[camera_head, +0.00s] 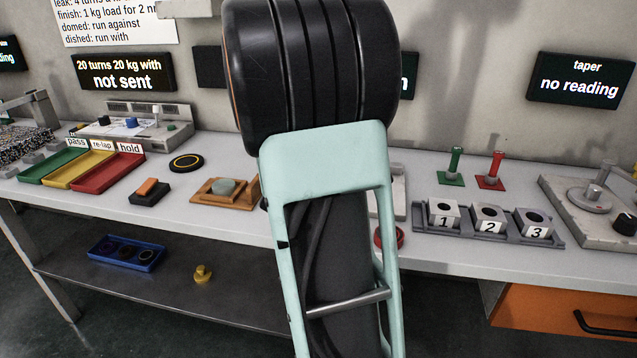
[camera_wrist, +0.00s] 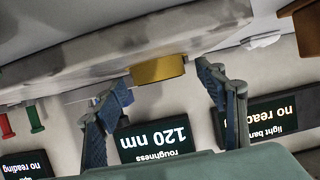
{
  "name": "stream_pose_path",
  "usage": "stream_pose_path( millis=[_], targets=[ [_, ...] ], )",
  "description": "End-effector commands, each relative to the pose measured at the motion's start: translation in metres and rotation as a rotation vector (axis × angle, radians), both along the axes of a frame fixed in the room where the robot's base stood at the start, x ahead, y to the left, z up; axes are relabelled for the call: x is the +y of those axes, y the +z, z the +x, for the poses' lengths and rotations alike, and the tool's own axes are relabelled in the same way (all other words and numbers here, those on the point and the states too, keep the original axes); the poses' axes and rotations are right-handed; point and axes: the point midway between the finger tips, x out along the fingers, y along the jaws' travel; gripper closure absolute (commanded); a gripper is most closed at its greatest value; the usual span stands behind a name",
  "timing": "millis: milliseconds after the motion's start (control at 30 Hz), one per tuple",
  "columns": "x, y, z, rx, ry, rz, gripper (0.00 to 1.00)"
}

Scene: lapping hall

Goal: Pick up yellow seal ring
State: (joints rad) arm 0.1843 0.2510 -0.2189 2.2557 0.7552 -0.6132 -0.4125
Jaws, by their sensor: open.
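In the wrist view, which is upside down, a yellow piece (camera_wrist: 157,69) shows side-on as a short band. It sits against a broad grey surface, and I cannot see a hole in it. My gripper (camera_wrist: 160,82) is open, with its blue-padded fingers apart. The yellow piece lies between the fingertips in the picture; I cannot tell whether it is between them in depth. No contact shows. In the head view my arm hides the gripper and this piece. There, a black disc with a yellow ring line (camera_head: 186,162) lies on the bench (camera_head: 215,240).
A yellow knobbed piece (camera_head: 203,273) and a blue tray with dark rings (camera_head: 125,254) are on the lower shelf. Numbered blocks (camera_head: 487,218) and green and red posts (camera_head: 491,172) stand right of my arm. An orange-brown fixture (camera_head: 225,190) stands left.

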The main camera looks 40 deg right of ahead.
Motion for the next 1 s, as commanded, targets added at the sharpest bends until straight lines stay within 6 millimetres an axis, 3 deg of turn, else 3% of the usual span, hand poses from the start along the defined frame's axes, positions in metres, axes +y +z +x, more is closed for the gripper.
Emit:
stream_pose_path(
  millis=[100,567,1000],
  targets=[
    [0.0,0.001,0.0,0.0,0.0,0.0,0.36],
    [0.0,0.001,0.0,-0.001,0.0,0.0,0.85],
    [-0.004,0.015,0.001,-0.002,0.0,-0.001,0.86]
  ],
)
